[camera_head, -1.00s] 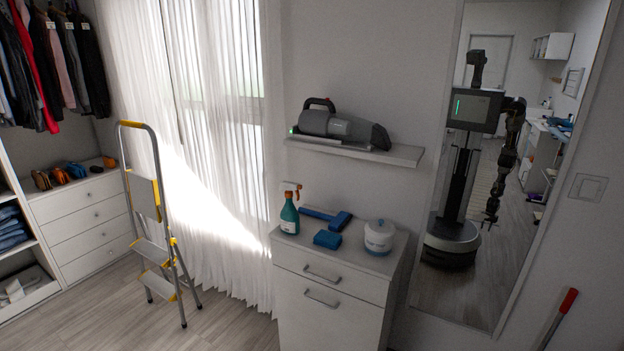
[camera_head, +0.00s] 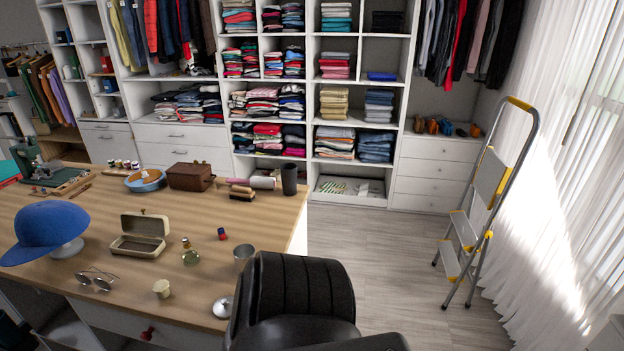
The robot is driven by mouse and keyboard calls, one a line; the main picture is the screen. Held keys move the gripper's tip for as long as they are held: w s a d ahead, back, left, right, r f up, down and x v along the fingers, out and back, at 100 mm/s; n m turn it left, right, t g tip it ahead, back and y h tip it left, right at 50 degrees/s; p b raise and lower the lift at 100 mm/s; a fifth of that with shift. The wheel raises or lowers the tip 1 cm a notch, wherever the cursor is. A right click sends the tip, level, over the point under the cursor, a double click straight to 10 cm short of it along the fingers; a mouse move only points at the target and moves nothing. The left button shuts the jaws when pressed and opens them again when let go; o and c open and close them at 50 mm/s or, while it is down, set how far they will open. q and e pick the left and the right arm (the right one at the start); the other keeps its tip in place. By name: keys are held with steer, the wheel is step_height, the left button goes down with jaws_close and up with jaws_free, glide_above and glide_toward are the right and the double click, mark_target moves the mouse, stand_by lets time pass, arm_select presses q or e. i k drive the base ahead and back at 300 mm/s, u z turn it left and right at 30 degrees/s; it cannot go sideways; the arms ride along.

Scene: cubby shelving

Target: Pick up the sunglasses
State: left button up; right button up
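The sunglasses (camera_head: 97,281) lie on the wooden table (camera_head: 115,222) near its front left part. They have round dark lenses and thin frames. They sit in front of an open, empty-looking glasses case (camera_head: 140,236) and to the right of a blue cap (camera_head: 46,232) on a stand. Neither of my grippers shows in the head view.
A black chair (camera_head: 290,298) stands against the table's right front. A metal cup (camera_head: 243,258), a small bottle (camera_head: 190,254) and a cream-coloured cup (camera_head: 161,288) are near the sunglasses. A step ladder (camera_head: 478,215) stands at the right. Floor (camera_head: 385,255) between is clear.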

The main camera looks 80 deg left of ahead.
mark_target(100, 283)
steer(key=u, duration=1.45)
steer(key=i, duration=2.6)
steer(key=u, duration=3.25)
